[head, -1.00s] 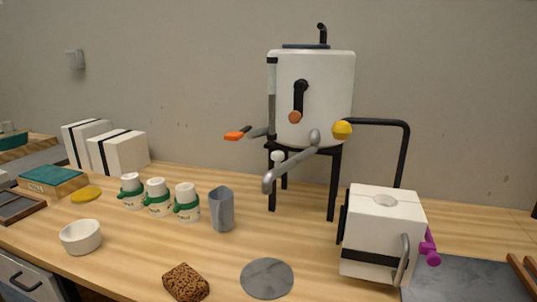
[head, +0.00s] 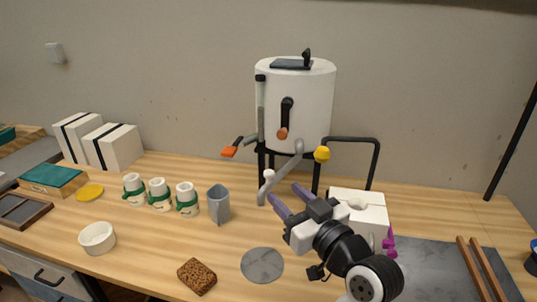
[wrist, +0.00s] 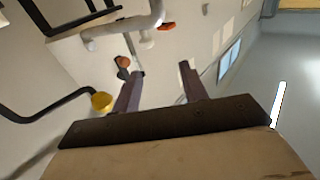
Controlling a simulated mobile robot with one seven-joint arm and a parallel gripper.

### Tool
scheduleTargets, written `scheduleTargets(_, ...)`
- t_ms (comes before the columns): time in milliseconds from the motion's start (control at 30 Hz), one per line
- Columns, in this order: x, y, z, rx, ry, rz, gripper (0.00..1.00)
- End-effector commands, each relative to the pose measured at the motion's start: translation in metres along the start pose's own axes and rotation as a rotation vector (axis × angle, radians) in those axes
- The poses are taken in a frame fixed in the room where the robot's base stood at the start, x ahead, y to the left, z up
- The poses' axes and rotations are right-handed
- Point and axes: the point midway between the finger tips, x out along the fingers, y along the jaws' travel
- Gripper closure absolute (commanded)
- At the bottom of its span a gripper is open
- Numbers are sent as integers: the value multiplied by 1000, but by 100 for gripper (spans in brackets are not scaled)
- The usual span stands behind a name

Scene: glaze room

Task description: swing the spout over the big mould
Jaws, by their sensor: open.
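The grey spout (head: 283,172) comes off the front of the white tank (head: 305,105) and points forward and left, its downturned end above the bench. A small white knob sits on it. The big mould (head: 368,208) is a white block with a hole in its top, on the right of the bench; the spout's end is to its left, not over it. My gripper (head: 284,191) is open and empty, its purple fingers just right of the spout's end in the head view. In the wrist view the spout (wrist: 130,26) lies beyond the fingers. My arm hides part of the mould.
A black bent bar with a yellow ball (head: 321,154) stands behind the mould.

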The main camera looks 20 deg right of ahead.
Motion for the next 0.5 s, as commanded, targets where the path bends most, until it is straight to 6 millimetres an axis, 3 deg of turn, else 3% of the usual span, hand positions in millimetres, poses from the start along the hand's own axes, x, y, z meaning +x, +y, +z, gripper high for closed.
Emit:
scheduleTargets(100,-27,15,0,3,-42,20,57)
scheduleTargets(200,-32,18,3,3,-56,21,57)
scheduleTargets(367,-15,17,4,4,-58,15,57)
scheduleTargets(500,13,18,4,5,-59,14,57)
